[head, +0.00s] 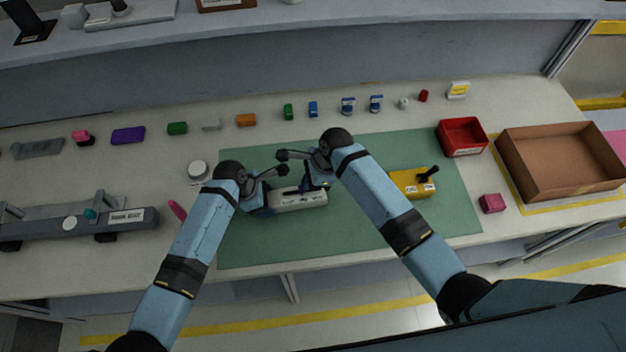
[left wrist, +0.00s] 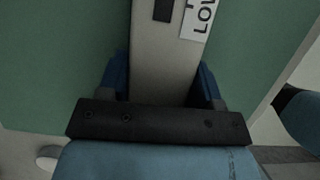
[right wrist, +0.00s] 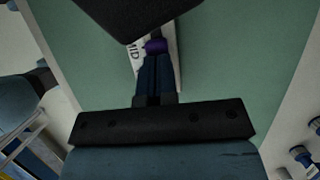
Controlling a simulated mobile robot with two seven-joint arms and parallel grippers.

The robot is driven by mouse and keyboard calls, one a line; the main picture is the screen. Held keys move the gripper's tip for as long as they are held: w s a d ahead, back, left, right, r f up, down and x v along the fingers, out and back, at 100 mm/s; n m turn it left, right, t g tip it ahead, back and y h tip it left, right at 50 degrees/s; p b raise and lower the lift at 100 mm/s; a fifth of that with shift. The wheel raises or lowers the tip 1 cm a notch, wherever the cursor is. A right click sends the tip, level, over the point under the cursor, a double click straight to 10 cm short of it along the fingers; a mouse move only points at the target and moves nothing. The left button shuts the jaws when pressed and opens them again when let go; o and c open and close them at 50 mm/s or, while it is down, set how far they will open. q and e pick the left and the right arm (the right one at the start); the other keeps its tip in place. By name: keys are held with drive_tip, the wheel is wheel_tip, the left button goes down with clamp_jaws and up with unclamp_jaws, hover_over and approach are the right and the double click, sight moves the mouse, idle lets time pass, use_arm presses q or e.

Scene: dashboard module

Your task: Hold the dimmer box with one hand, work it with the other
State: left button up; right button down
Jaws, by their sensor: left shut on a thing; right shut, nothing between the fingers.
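The dimmer box (head: 300,201), a long pale grey block with a dark slot and labels on top, lies on the green mat. My left gripper (head: 266,203) is shut across its left end; in the left wrist view a finger shows on each side of the box (left wrist: 160,60), with a label starting "LOW". My right gripper (head: 310,184) is shut and empty above the box near its right part. In the right wrist view the closed fingertips (right wrist: 155,68) are close to a purple knob (right wrist: 155,46) beside a "MID" label. I cannot tell whether they touch it.
A yellow box with a black lever (head: 408,185) stands right of my right forearm on the green mat (head: 330,245). A red bin (head: 462,137) and an open cardboard box (head: 560,160) are farther right. Several small blocks line the table's back.

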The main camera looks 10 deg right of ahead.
drive_tip(key=shift+d, duration=0.5)
drive_tip(key=d, duration=0.3)
drive_tip(key=shift+w, duration=0.1)
drive_tip(key=v, duration=1)
drive_tip(key=d+f+y, duration=0.3)
drive_tip(key=d+y, duration=0.1)
drive_tip(key=y, duration=0.1)
drive_tip(key=x, duration=0.9)
drive_tip(key=shift+f, duration=0.2)
drive_tip(key=a, duration=0.3)
drive_tip(key=shift+a+f, duration=0.15)
drive_tip(key=shift+a, duration=0.4)
